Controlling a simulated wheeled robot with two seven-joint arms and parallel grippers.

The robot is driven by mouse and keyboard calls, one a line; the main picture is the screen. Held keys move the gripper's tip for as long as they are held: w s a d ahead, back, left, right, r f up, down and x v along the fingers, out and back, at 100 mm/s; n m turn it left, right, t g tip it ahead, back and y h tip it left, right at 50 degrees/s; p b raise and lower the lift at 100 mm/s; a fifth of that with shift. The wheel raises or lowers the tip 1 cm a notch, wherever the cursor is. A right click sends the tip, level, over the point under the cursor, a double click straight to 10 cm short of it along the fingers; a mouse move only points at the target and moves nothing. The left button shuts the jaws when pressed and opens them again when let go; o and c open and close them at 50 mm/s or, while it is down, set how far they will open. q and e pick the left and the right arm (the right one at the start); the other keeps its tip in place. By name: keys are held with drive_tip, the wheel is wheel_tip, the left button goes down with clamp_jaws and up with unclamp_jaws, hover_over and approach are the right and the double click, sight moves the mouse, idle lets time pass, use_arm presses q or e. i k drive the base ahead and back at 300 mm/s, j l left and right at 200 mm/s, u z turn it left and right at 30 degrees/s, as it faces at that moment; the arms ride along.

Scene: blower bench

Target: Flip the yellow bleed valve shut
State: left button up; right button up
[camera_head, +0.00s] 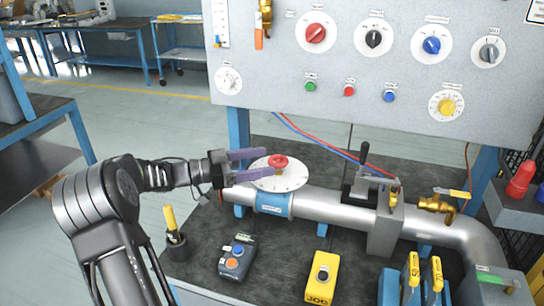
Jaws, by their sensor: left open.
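The brass bleed valve (432,204) sits on top of the pipe near its right-hand bend. Its yellow lever (453,193) lies nearly flat, pointing right. My left gripper (267,162) is open, with its two purple fingers spread and pointing right. It is far to the left of the bleed valve, by the red knob (278,161) on a round white dial plate (285,178). The fingers overlap the dial in the picture; I cannot tell whether they touch the knob. My right gripper is out of view.
The grey pipe (325,205) runs across the bench, with a black-handled lever clamp (362,170) left of the bleed valve. A control panel (290,60) stands behind.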

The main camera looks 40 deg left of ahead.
sight(452, 193)
drive_tip(key=k+j, duration=1.2)
drive_tip(key=j, duration=0.15)
